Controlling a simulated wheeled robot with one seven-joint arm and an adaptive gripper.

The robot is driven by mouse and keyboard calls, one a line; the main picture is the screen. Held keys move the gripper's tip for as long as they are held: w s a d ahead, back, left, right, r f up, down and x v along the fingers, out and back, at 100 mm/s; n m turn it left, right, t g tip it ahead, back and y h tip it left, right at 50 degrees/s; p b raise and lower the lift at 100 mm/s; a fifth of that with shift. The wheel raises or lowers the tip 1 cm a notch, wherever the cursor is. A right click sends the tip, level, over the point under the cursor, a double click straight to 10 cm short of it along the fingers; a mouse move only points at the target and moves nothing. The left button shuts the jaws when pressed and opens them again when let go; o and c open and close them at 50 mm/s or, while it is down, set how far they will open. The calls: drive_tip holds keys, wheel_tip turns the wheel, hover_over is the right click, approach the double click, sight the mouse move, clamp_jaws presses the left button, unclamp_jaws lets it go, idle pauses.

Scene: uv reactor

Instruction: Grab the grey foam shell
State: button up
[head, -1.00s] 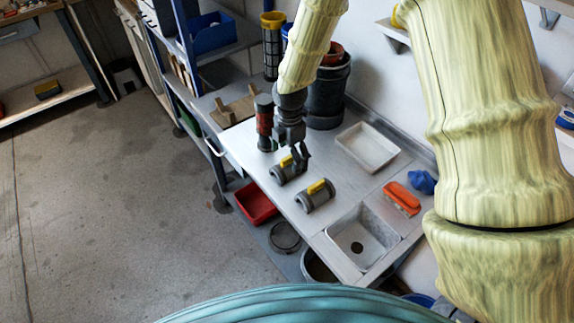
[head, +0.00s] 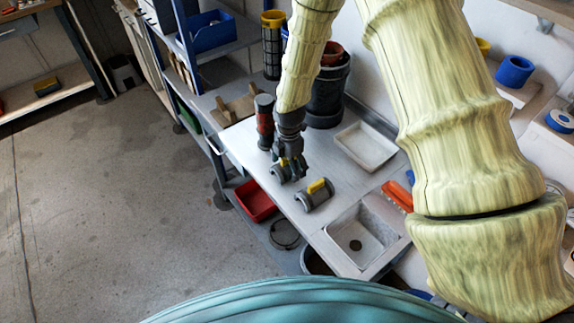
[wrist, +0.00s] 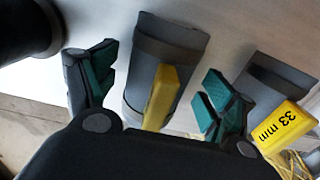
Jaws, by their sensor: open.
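A grey half-round foam shell (head: 276,174) with a yellow tag lies on the metal bench in the head view, partly hidden by my gripper (head: 291,168). In the wrist view this shell (wrist: 165,52) sits between my two green-padded fingers, one on each side of it, with its yellow tag (wrist: 162,95) facing me. My gripper is open, and I see no clear contact with the shell. A second grey shell (head: 313,198) lies to the right.
A dark cylinder with a red band (head: 265,122) stands close left of my gripper. A white tray (head: 365,147) lies behind, and a sink basin (head: 362,237) is at the front right. An orange object (head: 398,194) lies beyond the sink.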

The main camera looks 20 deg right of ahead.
drive_tip(key=c, duration=0.9)
drive_tip(key=shift+r, duration=0.1)
